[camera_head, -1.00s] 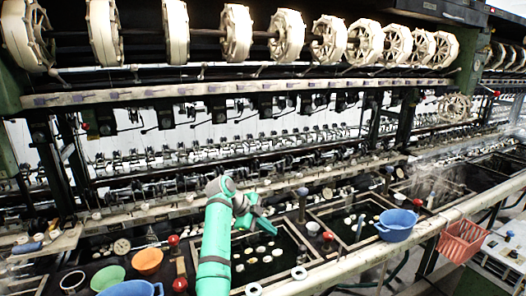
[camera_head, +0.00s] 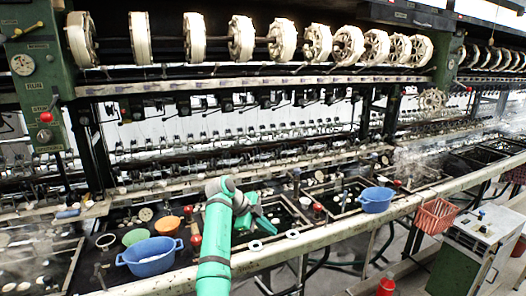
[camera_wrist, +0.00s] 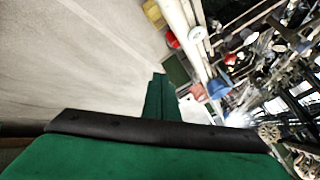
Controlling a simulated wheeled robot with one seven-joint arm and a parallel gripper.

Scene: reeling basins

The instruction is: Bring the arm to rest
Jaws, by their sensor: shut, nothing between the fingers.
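My green arm (camera_head: 216,248) rises from the bottom middle of the head view and bends at a grey joint over the front of the basin bench. Its far end with my gripper (camera_head: 262,222) points right and down, small and partly hidden by the arm. In the wrist view my gripper's green fingers (camera_wrist: 160,78) are together, with nothing between them. They point past a bare pale floor.
The bench's long front rail (camera_head: 330,230) crosses in front of me. On the bench stand a blue tub (camera_head: 150,258), an orange bowl (camera_head: 167,225), a green bowl (camera_head: 136,237) and a blue basin (camera_head: 376,201). A red crate (camera_head: 436,216) hangs at the rail, beside a pale cabinet (camera_head: 484,236).

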